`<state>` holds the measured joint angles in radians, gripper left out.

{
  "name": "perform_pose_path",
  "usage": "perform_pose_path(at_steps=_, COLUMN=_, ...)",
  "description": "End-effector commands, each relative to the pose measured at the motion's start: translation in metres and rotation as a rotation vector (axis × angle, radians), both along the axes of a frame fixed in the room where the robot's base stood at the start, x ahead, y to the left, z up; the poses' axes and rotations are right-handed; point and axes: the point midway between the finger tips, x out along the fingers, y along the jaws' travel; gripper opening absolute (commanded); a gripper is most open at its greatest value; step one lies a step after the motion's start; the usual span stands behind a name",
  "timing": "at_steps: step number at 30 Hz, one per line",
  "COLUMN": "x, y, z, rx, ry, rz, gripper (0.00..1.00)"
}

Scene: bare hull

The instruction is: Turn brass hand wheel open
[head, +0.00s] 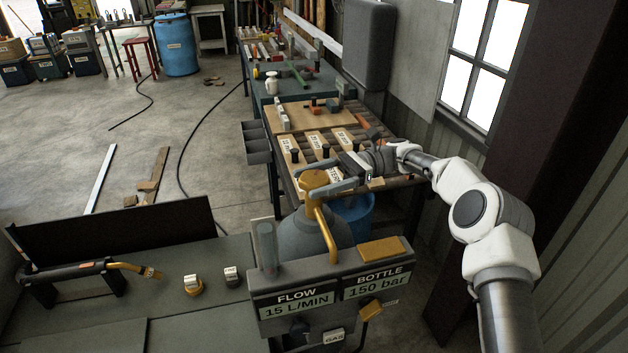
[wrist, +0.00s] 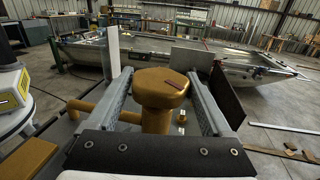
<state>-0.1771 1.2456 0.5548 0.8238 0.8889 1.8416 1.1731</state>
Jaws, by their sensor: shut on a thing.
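The brass hand wheel (head: 314,178) sits on top of a grey gas bottle (head: 303,234), left of my arm's end. In the wrist view the wheel (wrist: 158,82) is a thick knob with faceted sides on a brass stem, with a dark red mark on its top. My gripper (wrist: 155,90) has one grey finger on each side of the wheel and is shut on it.
A gauge panel (head: 330,284) reading FLOW 15 L/MIN and BOTTLE 150 bar stands in front of the bottle. A brass pipe (head: 327,235) runs down from the valve. A blue bin (head: 355,214) stands behind it. A bench with labelled blocks (head: 290,152) lies beyond.

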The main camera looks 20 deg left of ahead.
Motion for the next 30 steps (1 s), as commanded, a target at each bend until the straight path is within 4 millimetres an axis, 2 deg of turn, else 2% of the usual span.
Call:
perform_pose_path(at_steps=9, x=0.0, y=0.0, z=0.0004, rx=0.003, ry=0.0, rz=0.064, gripper=0.28)
perform_pose_path(at_steps=26, x=-0.0004, y=0.0, z=0.0012, rx=0.004, ry=0.0, rz=0.078, gripper=0.28)
perform_pose_path(at_steps=27, x=-0.0004, y=0.0, z=0.0013, rx=0.004, ry=0.0, rz=0.078, gripper=0.91)
perform_pose_path(at_steps=29, x=-0.0003, y=0.0001, z=0.0012, rx=0.003, ry=0.0, rz=0.078, gripper=1.0)
perform_pose_path(at_steps=30, x=-0.0003, y=0.0001, z=0.0011, rx=0.003, ry=0.0, rz=0.078, gripper=1.0)
